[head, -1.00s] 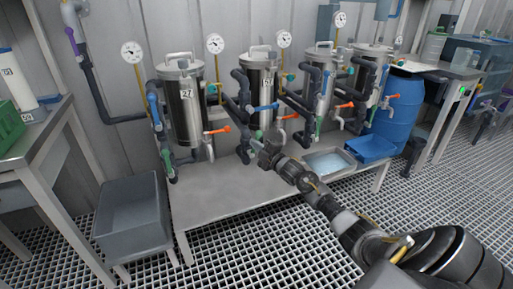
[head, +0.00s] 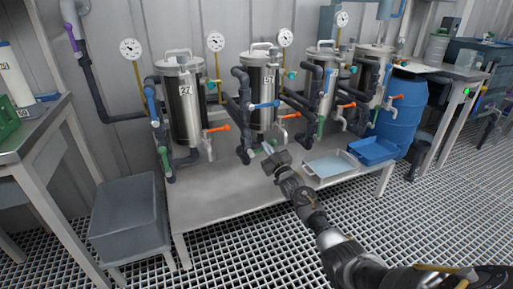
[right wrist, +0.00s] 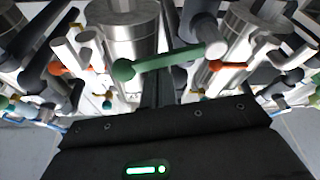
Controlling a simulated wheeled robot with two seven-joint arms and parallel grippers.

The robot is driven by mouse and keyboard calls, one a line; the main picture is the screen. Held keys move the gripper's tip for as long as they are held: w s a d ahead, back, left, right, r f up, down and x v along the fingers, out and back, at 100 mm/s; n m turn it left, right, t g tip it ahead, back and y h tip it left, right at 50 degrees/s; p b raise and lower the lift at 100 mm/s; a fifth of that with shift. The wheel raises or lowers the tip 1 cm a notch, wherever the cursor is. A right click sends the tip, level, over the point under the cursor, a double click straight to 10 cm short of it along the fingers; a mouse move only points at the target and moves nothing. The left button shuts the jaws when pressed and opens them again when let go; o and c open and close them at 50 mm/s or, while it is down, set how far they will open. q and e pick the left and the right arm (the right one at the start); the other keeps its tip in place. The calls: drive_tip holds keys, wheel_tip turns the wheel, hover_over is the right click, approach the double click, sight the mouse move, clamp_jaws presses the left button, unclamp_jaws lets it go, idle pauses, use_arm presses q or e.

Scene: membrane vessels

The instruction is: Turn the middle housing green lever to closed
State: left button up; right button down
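Several steel filter housings stand in a row on a grey bench; the second from the left (head: 262,97) has my right gripper (head: 265,148) low in front of it. I cannot tell for sure which housing is meant as the middle one. In the right wrist view, a green lever with a round end (right wrist: 165,64) lies nearly level across a steel housing (right wrist: 135,40), just beyond the black gripper body. The right fingers are not clear in either view, so I cannot tell whether they are open, shut or touching the lever. My left gripper is not in view.
Orange levers (head: 217,129) and blue levers (head: 264,105) stick out near the dark pipes. A shallow tray (head: 308,181) lies right of my right gripper, with a blue bin (head: 374,152) beyond. A grey tub (head: 126,240) stands left. The bench front left is bare.

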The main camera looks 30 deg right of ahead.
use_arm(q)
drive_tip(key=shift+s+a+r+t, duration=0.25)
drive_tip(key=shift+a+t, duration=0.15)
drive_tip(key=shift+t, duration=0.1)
use_arm(e)
drive_tip(key=f+m, duration=0.1)
drive_tip(key=m+h, duration=0.1)
drive_tip(key=shift+d+f+m, duration=0.35)
drive_tip(key=shift+m, duration=0.05)
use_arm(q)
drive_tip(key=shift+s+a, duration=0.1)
use_arm(e)
drive_tip(key=shift+f, duration=0.15)
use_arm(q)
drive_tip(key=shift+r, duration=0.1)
